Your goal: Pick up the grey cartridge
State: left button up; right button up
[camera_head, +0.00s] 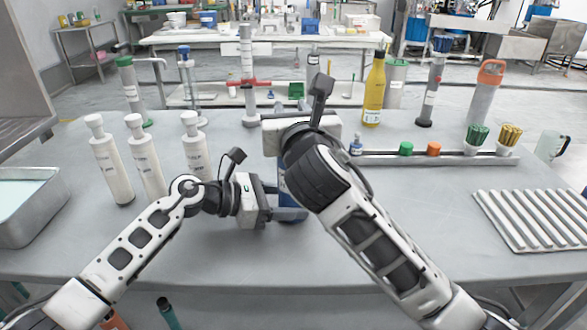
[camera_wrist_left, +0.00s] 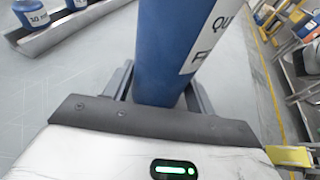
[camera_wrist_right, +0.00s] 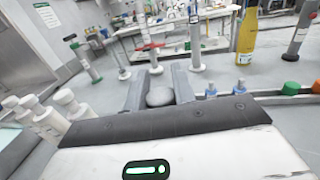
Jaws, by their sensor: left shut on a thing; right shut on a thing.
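My left gripper (camera_head: 286,208) is shut around a blue cylinder (camera_head: 291,203) with a white label at the table's middle. The blue cylinder (camera_wrist_left: 164,45) stands between its fingers in the left wrist view. My right gripper (camera_wrist_right: 160,88) is shut on a grey round-topped thing (camera_wrist_right: 159,96), its lower part hidden. In the head view my right arm covers that grip. I cannot tell whether this grey piece is the grey cartridge or joins the blue cylinder. Another grey cylinder with an orange top (camera_head: 484,100) stands apart at the back right.
Three white capped bottles (camera_head: 148,165) stand left of my left gripper. A grey bin (camera_head: 35,215) is at the left edge. A yellow bottle (camera_head: 374,90) and a low rack (camera_head: 430,158) are at the back right. A ridged tray (camera_head: 535,215) lies right. The front table is clear.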

notch_tip(320, 180, up, 18)
dwell(0.6)
pick_arm(q)
jog(key=o, duration=0.8)
jog(key=shift+o, duration=0.2)
jog(key=shift+a, duration=0.1)
